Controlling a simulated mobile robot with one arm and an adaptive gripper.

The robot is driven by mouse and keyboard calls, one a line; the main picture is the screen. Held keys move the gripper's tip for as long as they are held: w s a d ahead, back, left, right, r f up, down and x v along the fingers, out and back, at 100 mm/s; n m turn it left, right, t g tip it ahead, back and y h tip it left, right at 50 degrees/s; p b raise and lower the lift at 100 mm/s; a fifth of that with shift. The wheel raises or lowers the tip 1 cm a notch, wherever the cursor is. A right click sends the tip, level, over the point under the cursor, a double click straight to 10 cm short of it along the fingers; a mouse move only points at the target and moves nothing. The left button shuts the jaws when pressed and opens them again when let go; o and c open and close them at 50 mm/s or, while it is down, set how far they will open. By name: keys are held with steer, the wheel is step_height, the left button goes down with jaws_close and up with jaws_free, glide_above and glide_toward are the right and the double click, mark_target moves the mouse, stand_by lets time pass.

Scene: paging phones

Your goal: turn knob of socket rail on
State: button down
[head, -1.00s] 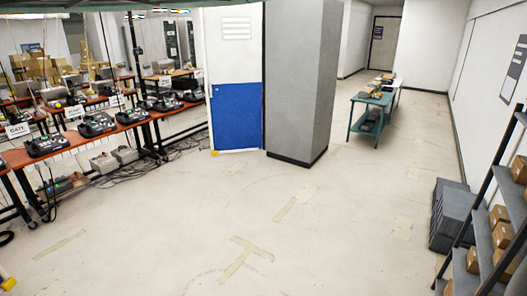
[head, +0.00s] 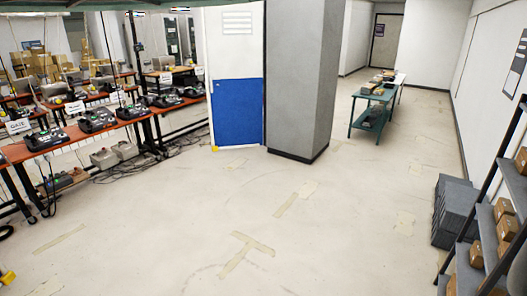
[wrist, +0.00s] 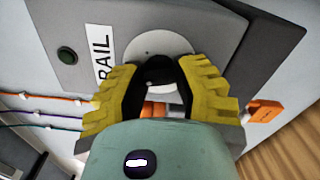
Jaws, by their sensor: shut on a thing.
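In the wrist view, a grey panel carries a black-lettered RAIL label (wrist: 103,55) and a round white disc (wrist: 150,45). A dark knob (wrist: 160,76) stands in front of the disc. My gripper (wrist: 165,75) has its two yellow ridged fingers on either side of the knob and is shut on it. The gripper body covers the lower part of the panel. The knob's exact angle is hard to tell. My gripper does not show in the head view.
In the head view, benches with phones (head: 97,119), a grey pillar (head: 305,80) and a shelf rack (head: 485,235) surround open floor.

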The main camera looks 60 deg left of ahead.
steer(key=m+b, duration=0.3)
steer(key=shift+f+m, duration=0.15)
steer(key=shift+m, duration=0.25)
steer(key=m+b, duration=0.4)
steer(key=b, duration=0.1)
steer(key=shift+s+f+m+b, duration=0.1)
steer(key=shift+f+m+b, duration=0.05)
steer(key=shift+m+b, duration=0.2)
steer(key=m+b, duration=0.1)
steer(key=b, duration=0.1)
steer(key=m+b, duration=0.1)
steer(key=b, duration=0.1)
steer(key=m+b, duration=0.2)
steer(key=shift+r, duration=0.25)
steer(key=shift+d, duration=0.1)
steer(key=c, duration=0.7)
jaws_free()
steer(key=shift+r, duration=0.1)
steer(key=shift+o, duration=0.2)
